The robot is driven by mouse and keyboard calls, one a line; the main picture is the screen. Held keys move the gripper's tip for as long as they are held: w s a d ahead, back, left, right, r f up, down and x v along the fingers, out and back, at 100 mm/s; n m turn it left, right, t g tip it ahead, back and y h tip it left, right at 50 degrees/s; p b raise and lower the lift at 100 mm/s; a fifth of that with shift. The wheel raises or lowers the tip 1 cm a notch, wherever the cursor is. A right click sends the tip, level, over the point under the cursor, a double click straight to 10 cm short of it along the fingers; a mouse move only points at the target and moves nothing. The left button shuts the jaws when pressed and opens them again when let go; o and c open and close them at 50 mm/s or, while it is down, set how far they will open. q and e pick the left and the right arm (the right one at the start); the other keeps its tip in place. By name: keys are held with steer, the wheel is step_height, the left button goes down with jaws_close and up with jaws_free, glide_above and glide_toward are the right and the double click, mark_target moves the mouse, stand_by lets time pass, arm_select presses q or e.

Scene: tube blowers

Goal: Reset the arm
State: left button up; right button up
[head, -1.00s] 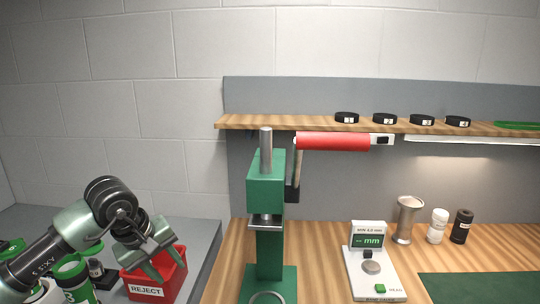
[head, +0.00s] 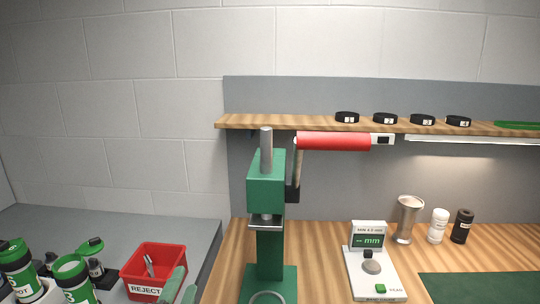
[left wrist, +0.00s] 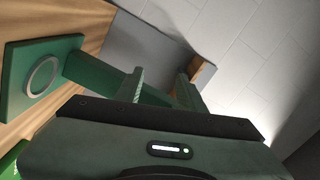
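My left gripper (head: 184,281) shows only as two green fingertips at the bottom edge of the head view, just right of and in front of the red REJECT bin. In the left wrist view its two fingers (left wrist: 158,85) stand apart with nothing between them. The rest of my left arm is out of the head view. My right gripper is not in view. A green press (head: 266,185) stands at the middle, with a red-handled lever (head: 334,141) held out to the right. The press base and its ring (left wrist: 41,77) show in the left wrist view.
The red REJECT bin (head: 170,257) holds a small grey metal piece. Green-and-white containers (head: 72,279) stand left of it. A gauge (head: 371,267), metal cup (head: 406,220) and two small bottles stand on the wooden bench. Several black discs sit on the shelf (head: 290,124).

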arm_select(q)
steer(key=s+a+f+n+g+y, duration=0.1)
steer(key=s+a+f+n+g, duration=0.1)
steer(key=s+f+n+g, duration=0.45)
steer(key=s+a+f+n+g+y, duration=0.15)
steer(key=s+f, duration=0.25)
steer(key=f, duration=0.5)
steer(key=s+f+n+g+h, duration=0.2)
steer(key=s+f+n+g, duration=0.4)
steer(key=s, duration=1)
step_height(320, 180, down, 29)
steer(key=s+m+g, duration=0.2)
steer(key=s+a+f+g, duration=0.1)
steer(key=s+a+f, duration=0.1)
steer(key=s+f, duration=1.3)
steer(key=shift+s+f, duration=0.35)
steer(key=shift+s, duration=0.4)
